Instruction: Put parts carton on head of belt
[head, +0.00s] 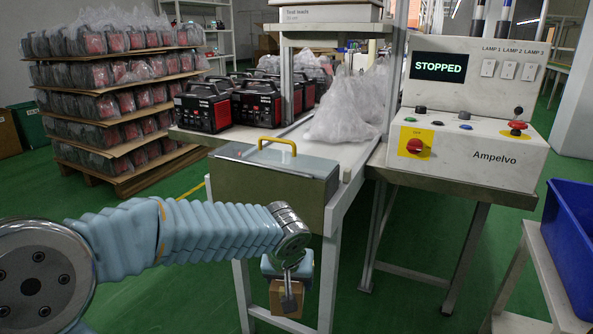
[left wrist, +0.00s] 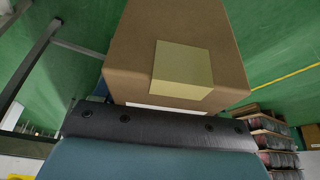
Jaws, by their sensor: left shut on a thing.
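The parts carton, a small brown box (head: 280,302), is held by my left gripper (head: 289,285). It hangs below the level of the belt, in front of the bench legs. In the left wrist view the carton (left wrist: 122,65) fills the upper middle and carries a pale yellow label. The gripper's fingertips are hidden there. The belt (head: 345,156) runs back through the bench, with clear plastic bags (head: 350,105) on it. A metal box with a yellow handle (head: 270,172) sits at the belt's near end, above the carton. My right gripper is not seen.
Red and black power units (head: 202,108) stand left of the belt. A control box (head: 465,110) reading STOPPED stands to its right. A loaded pallet (head: 145,182) is at the left. A blue bin (head: 575,235) stands at the right edge. Green floor is open below the bench.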

